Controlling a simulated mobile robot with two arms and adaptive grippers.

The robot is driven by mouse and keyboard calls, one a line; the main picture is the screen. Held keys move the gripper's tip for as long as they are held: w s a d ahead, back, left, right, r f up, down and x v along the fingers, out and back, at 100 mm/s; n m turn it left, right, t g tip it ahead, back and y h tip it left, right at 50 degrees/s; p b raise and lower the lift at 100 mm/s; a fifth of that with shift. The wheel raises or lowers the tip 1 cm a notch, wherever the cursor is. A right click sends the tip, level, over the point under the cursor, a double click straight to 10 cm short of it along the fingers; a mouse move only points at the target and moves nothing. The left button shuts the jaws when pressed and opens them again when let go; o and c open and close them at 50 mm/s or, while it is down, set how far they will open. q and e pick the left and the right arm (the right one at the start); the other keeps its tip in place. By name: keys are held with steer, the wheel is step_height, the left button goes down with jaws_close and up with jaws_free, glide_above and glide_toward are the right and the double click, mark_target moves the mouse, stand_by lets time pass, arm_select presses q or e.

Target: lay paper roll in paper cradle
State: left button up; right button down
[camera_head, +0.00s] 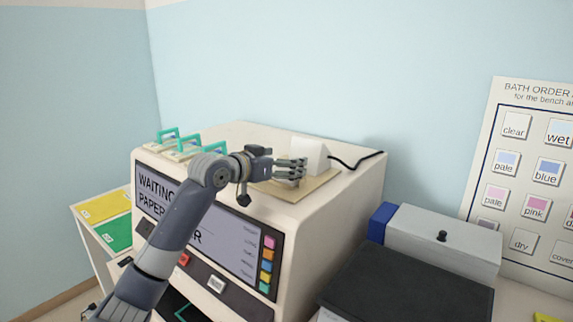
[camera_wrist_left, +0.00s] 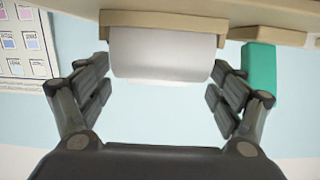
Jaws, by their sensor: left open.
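The white paper roll (camera_wrist_left: 160,55) shows in the left wrist view, between the fingers of my left gripper (camera_wrist_left: 160,95). The fingers are spread, one set on each side, with gaps to the roll. The roll sits against a tan holder (camera_wrist_left: 165,19), apparently the paper cradle, whose ends reach past the roll. In the head view my left gripper (camera_head: 292,171) is over a tan plate (camera_head: 312,189) on top of the machine, beside a white block-like piece (camera_head: 309,153). I cannot tell whether that piece is the roll; the fingers cover part of it. My right gripper is not in view.
The cream machine (camera_head: 338,216) has a dark display (camera_head: 245,250). Teal-handled pieces (camera_head: 187,150) stand on its top at left. A black cable (camera_head: 350,163) runs behind. A grey box (camera_head: 440,245) and a dark box (camera_head: 410,285) stand at right.

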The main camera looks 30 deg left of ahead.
arm_select(q)
steer(key=b+v, duration=0.3)
steer(key=v, duration=0.6)
steer(key=shift+s, duration=0.35)
steer(key=shift+s+r, duration=0.2)
steer(key=shift+s, duration=0.3)
